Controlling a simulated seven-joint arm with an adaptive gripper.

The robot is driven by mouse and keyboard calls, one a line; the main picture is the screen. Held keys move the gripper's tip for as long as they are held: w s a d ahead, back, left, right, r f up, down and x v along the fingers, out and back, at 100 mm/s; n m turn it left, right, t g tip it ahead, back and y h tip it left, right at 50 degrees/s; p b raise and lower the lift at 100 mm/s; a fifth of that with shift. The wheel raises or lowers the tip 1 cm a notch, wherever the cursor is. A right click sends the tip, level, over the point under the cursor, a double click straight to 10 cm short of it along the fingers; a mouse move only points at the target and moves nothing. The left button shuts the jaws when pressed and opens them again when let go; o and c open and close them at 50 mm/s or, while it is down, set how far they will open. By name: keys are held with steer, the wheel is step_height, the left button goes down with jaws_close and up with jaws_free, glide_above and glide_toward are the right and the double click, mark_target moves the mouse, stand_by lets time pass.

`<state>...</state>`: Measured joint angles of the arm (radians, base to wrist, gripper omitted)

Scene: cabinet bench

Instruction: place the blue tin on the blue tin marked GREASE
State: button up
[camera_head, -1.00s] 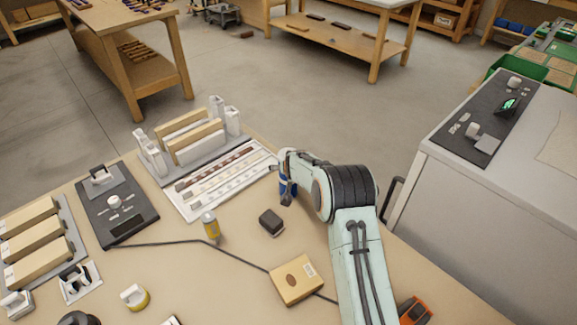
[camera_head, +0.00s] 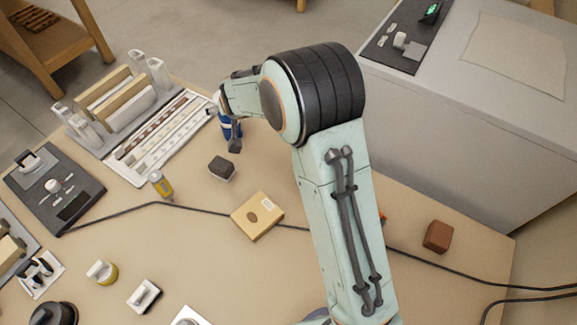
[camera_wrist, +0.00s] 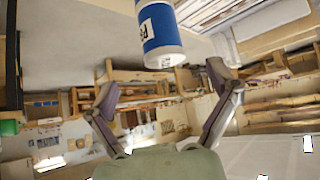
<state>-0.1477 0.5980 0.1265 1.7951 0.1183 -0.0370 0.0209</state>
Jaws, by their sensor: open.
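A blue tin (camera_head: 229,128) stands at the back of the bench, partly hidden by my arm's end. In the wrist view a blue tin (camera_wrist: 161,30) with a white end band and a white label is cut off by the top edge. Its label is only partly readable. My gripper (camera_wrist: 165,84) is open, its fingers spread and empty, with the tin in line with the gap and seemingly beyond the fingertips. In the head view my gripper (camera_head: 234,140) is beside the blue tin and mostly hidden. I cannot make out a GREASE marking or a second blue tin.
A white slotted tray (camera_head: 165,142) and a rack (camera_head: 112,105) lie left of the tin. A dark block (camera_head: 222,168), a yellow-grey can (camera_head: 160,184) and a cardboard box (camera_head: 257,216) stand nearer. A cable crosses the bench. A grey cabinet (camera_head: 470,140) stands right.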

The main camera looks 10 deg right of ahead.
steer(key=s+d+r+g, duration=0.2)
steer(key=s+d+r, duration=0.2)
steer(key=s, duration=0.6)
steer(key=s+d+r+g, duration=0.3)
steer(key=s, duration=0.7)
steer(key=s+d+g, duration=0.2)
steer(key=s+g, duration=0.2)
steer(key=s, duration=1.5)
steer(key=shift+s+d+r+m+h, duration=0.15)
steer(key=shift+s+d+m+h, duration=0.05)
steer(key=shift+d+m+h, duration=0.1)
